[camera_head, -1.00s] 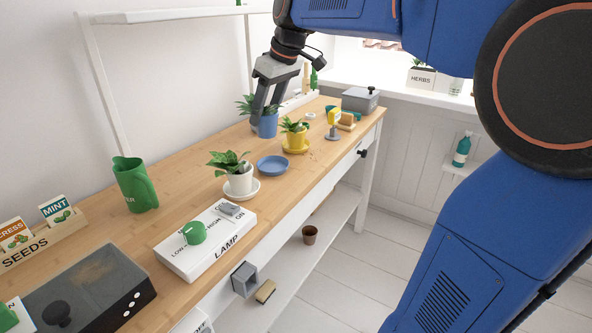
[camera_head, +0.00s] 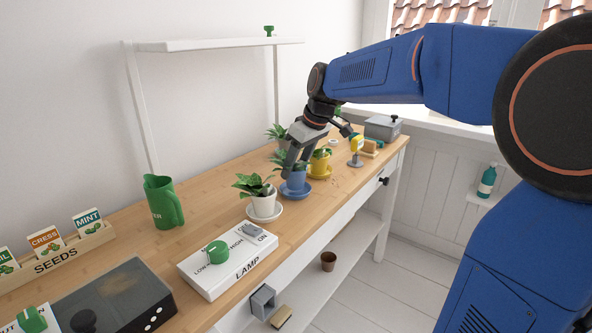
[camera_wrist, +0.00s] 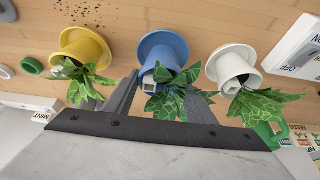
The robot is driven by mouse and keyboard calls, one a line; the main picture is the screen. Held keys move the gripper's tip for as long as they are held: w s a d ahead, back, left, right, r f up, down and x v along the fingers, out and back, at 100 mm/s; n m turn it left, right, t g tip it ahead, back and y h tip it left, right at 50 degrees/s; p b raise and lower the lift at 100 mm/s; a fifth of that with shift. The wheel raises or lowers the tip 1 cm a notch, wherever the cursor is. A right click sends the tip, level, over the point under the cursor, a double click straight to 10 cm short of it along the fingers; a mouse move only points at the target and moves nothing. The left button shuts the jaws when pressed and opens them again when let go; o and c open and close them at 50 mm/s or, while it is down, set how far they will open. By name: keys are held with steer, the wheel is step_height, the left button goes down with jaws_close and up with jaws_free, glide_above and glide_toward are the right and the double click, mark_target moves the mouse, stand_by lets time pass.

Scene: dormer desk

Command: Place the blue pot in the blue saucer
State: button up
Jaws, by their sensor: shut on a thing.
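The blue pot (camera_head: 296,182) with its green plant is between the fingers of my gripper (camera_head: 297,168), which is shut on it. The pot is upright at the blue saucer (camera_head: 294,195), within its rim. The wrist view shows the blue pot (camera_wrist: 167,56) between both fingers, with the blue saucer's rim (camera_wrist: 147,43) around its base. I cannot tell whether the base touches the saucer. Part of the pot's side is hidden by the fingers and leaves.
A white pot (camera_head: 263,205) on a white saucer stands close at the left. A yellow pot (camera_head: 319,166) on a yellow saucer stands close at the right, behind. The lamp box (camera_head: 228,262) is nearer me.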

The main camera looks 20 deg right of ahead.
steer(key=shift+f, duration=0.65)
steer(key=o, duration=1.2)
steer(key=shift+f, duration=0.15)
steer(key=v, duration=1.2)
steer(key=s+d+f+m+h, duration=0.1)
steer(key=s+f+m, duration=0.1)
steer(key=s+f, duration=0.5)
steer(key=s+d+f+m+h, duration=0.1)
steer(key=s+f, duration=0.5)
steer(key=s, duration=0.7)
steer(key=s+d+f+m+t, duration=0.1)
steer(key=s+d+f+m, duration=0.1)
steer(key=s+f+m, duration=0.2)
steer(key=s+f, duration=0.3)
steer(key=s, duration=0.3)
steer(key=shift+f+h, duration=0.3)
steer(key=shift+h, duration=0.1)
